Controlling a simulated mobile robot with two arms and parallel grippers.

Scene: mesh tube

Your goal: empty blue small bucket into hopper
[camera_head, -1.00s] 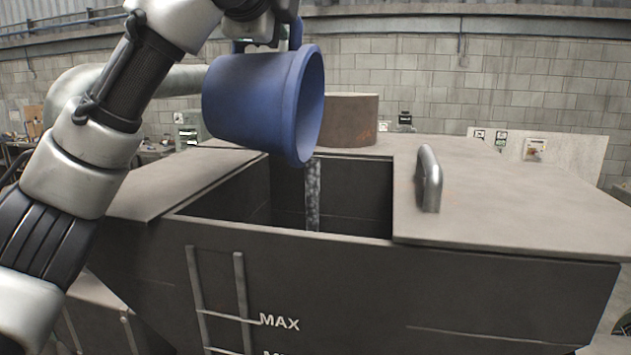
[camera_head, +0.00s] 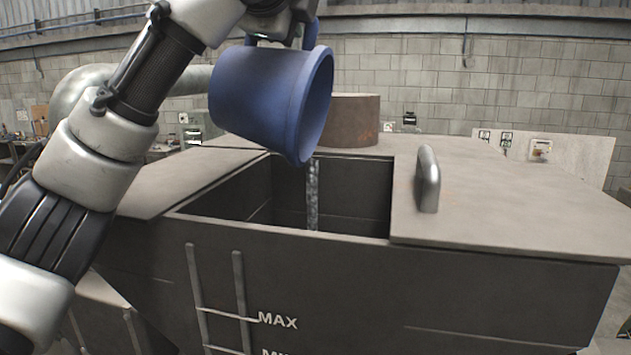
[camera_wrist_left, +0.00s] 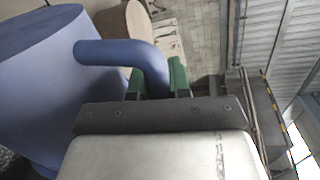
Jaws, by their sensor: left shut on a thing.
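The blue small bucket (camera_head: 262,97) is tilted on its side above the hopper (camera_head: 400,290), with its mouth facing right and a little down. A thin grey stream of material (camera_head: 312,195) drops from the bucket's lower rim into the hopper's open hatch. My left gripper (camera_head: 283,32) is above the bucket and shut on its handle. In the left wrist view the green-padded fingers of my left gripper (camera_wrist_left: 158,80) close around the curved blue handle (camera_wrist_left: 115,54), and the bucket (camera_wrist_left: 45,75) is at the left. The bucket's inside is mostly hidden. My right gripper is not in view.
A lid with an upright metal handle (camera_head: 428,180) covers the hopper's right side. A brown cylinder (camera_head: 352,118) stands behind the opening. A ladder-like gauge marked MAX (camera_head: 240,315) is on the hopper's front. A block wall (camera_head: 460,85) stands behind.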

